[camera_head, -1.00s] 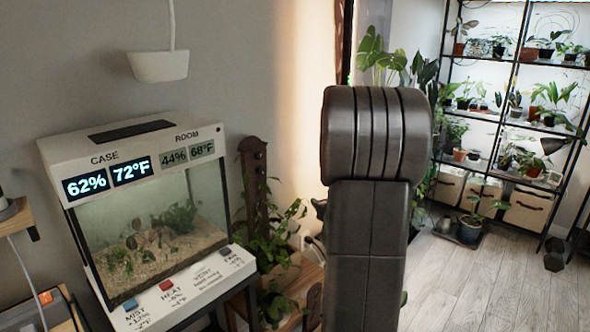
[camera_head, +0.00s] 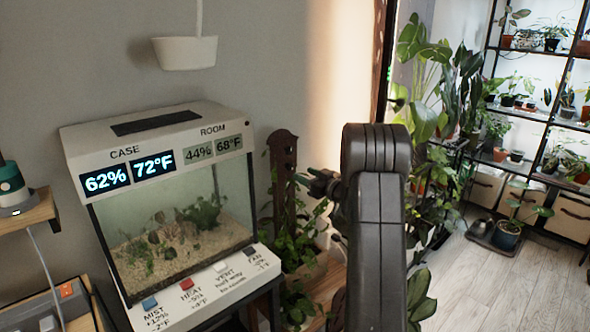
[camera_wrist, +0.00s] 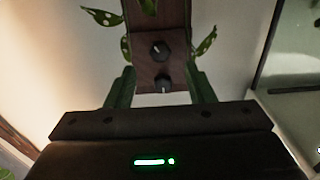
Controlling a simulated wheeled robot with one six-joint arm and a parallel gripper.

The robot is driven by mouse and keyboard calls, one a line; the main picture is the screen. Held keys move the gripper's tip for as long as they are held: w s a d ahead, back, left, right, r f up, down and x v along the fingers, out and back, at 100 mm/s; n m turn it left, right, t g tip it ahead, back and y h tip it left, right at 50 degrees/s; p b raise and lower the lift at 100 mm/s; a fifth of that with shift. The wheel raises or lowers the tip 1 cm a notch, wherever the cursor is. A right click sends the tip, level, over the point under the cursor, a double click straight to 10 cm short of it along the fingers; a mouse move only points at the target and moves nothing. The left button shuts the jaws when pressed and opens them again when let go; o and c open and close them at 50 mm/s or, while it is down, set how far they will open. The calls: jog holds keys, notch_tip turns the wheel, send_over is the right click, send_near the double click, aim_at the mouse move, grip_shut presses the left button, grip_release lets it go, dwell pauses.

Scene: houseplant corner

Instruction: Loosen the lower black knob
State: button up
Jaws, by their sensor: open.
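The wooden post (camera_head: 284,160) stands right of the glass case in the head view, with dark knobs too small to tell apart there. The one higher in that picture (camera_wrist: 160,50) seems to be the lower knob; the other (camera_wrist: 164,84) lies nearer my gripper's body. My gripper (camera_wrist: 161,80) is open, its fingers on either side of the post in the picture, holding nothing. In the head view my gripper (camera_head: 320,184) is right of the post, partly hidden by my arm.
Leafy plants (camera_head: 292,230) climb around the post's lower part, and spotted leaves (camera_wrist: 205,42) show beside it. The glass case (camera_head: 180,230) stands close on the left in the head view. Tall plants (camera_head: 425,95) stand behind my arm; open floor (camera_head: 490,285) lies right.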

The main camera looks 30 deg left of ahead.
aim_at(291, 167)
jog(key=x, duration=0.6)
jog(key=shift+a, duration=0.1)
jog(key=shift+c, duration=0.2)
jog(key=c, duration=1)
